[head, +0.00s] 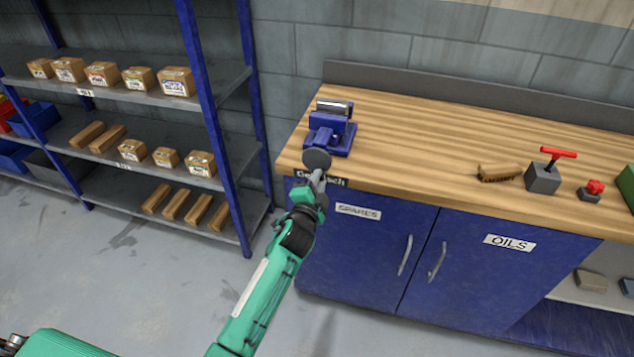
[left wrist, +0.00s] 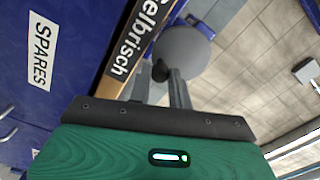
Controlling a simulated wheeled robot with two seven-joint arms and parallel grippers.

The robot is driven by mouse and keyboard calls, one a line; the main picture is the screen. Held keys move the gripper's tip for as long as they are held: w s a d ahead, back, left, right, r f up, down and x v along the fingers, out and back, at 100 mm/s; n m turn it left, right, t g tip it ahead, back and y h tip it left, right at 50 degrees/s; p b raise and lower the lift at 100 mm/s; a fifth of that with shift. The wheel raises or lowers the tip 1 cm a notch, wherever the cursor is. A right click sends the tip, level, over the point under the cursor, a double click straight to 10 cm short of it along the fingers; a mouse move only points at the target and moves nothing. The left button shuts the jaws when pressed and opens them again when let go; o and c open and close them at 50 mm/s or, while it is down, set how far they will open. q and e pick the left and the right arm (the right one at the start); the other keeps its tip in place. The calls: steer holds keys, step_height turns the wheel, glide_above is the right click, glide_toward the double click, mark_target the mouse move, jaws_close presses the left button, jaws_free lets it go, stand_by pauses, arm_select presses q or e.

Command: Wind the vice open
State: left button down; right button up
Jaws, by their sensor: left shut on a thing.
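The blue vice (head: 328,134) stands on the left end of the wooden bench, with a bright metal bar across its top. A round grey handwheel (head: 316,158) faces me at its front, by the bench's front edge. In the left wrist view the grey disc (left wrist: 186,50) carries a dark knob (left wrist: 160,70) near its rim. My left gripper (head: 319,178) reaches up to the wheel from below and is shut on this knob, one finger on each side. The gripper partly hides the knob in the head view. My right gripper is not in view.
The bench top (head: 420,140) is clear right of the vice. Further right are a brush (head: 497,173), a grey block with a red T-handle (head: 545,175) and a small red-topped item (head: 592,190). A blue-posted shelf (head: 215,120) with boxes stands left.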

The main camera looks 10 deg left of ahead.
arm_select(q)
steer(key=n, duration=0.3)
steer(key=shift+d+r, duration=0.3)
steer(key=shift+r, duration=0.05)
steer(key=shift+d+r+n+p, duration=0.1)
steer(key=shift+r+n+p, duration=0.25)
steer(key=shift+n+p, duration=0.5)
steer(key=shift+r+n, duration=0.15)
steer(key=shift+n, duration=1)
